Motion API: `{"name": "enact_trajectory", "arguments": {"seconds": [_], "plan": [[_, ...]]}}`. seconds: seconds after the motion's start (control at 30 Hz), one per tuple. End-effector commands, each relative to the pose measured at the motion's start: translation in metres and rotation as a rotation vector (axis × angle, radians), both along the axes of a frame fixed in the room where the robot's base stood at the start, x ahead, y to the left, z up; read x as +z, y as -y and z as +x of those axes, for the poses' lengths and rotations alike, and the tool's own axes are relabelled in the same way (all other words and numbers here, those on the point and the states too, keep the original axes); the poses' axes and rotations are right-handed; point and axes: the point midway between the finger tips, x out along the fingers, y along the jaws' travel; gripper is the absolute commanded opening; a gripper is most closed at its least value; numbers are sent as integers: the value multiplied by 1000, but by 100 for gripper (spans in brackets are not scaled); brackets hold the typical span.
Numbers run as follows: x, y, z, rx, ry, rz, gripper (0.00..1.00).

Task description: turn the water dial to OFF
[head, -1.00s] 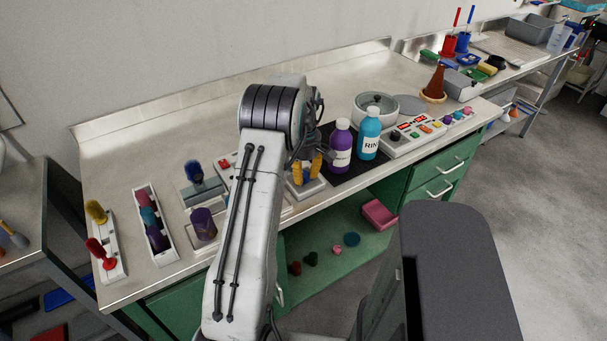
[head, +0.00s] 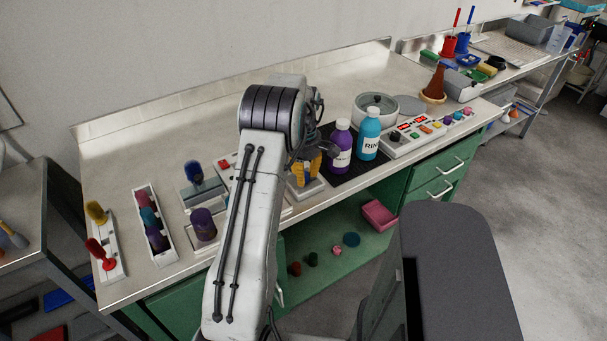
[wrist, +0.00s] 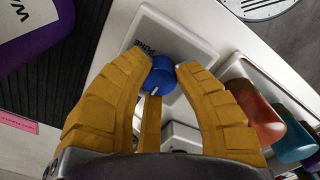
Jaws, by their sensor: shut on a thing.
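A blue dial (wrist: 160,76) with a small white mark sits on a white base (wrist: 172,38) in the wrist view. In the head view my gripper (head: 306,167) is low over the same white base (head: 306,190) near the bench's front edge; the dial is hidden there by the fingers.
A purple bottle (head: 341,150) and a blue bottle (head: 368,135) stand on a black mat just right of my gripper. A button panel (head: 415,137) lies beyond. Trays with coloured knobs or vials (head: 153,228) are left of my arm. The back of the bench is clear.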

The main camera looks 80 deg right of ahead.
Motion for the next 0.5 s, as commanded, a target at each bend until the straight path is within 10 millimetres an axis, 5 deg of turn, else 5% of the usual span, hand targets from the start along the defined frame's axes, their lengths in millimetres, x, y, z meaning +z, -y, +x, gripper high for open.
{"name": "enact_trajectory", "arguments": {"seconds": [0.3,0.5], "plan": [[-1,-1,0,-1,0,4,55],[-1,0,0,-1,0,2,56]]}}
